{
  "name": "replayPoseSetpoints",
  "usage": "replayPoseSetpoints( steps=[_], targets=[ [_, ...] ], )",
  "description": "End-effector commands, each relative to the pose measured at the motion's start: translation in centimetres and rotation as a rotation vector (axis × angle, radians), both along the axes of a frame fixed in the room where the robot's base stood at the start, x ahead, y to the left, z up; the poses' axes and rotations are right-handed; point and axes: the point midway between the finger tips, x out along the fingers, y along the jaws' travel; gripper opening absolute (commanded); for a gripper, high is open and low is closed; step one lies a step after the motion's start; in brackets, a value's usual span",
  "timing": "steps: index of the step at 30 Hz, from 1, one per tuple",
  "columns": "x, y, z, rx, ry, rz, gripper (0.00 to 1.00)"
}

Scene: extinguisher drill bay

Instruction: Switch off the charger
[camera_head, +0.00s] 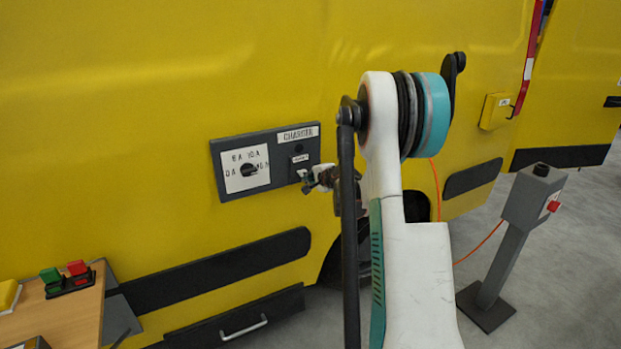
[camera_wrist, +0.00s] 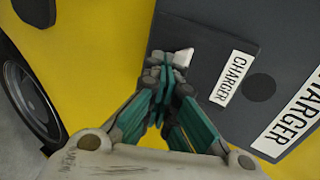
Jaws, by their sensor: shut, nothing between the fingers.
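The charger panel (camera_head: 220,157) is a dark grey plate on the yellow van side, with a CHARGER label (camera_head: 298,135) at its top right. A white dial plate with a black rotary knob (camera_head: 249,170) sits on its left half. A smaller CHARGER label (camera_wrist: 232,78) sits lower on the right half, beside a dark round spot (camera_wrist: 258,87). A small white piece, perhaps a switch (camera_wrist: 184,57), shows just beyond my fingertips in the wrist view. My gripper (camera_wrist: 168,72) is shut and empty at the panel's lower right edge; it partly hides that piece, and I cannot tell whether they touch.
A grey post (camera_head: 505,240) with a red button stands on the floor at right. An orange cable (camera_head: 480,243) runs behind my arm.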

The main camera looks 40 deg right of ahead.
Motion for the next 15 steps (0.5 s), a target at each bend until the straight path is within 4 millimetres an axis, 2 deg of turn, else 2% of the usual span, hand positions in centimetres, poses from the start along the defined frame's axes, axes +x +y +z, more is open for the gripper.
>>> replayPoseSetpoints(
  steps=[15],
  targets=[
    [0.0, 0.0, 1.6, 0.0, 0.0, 0.0, 0.0]
  ],
)
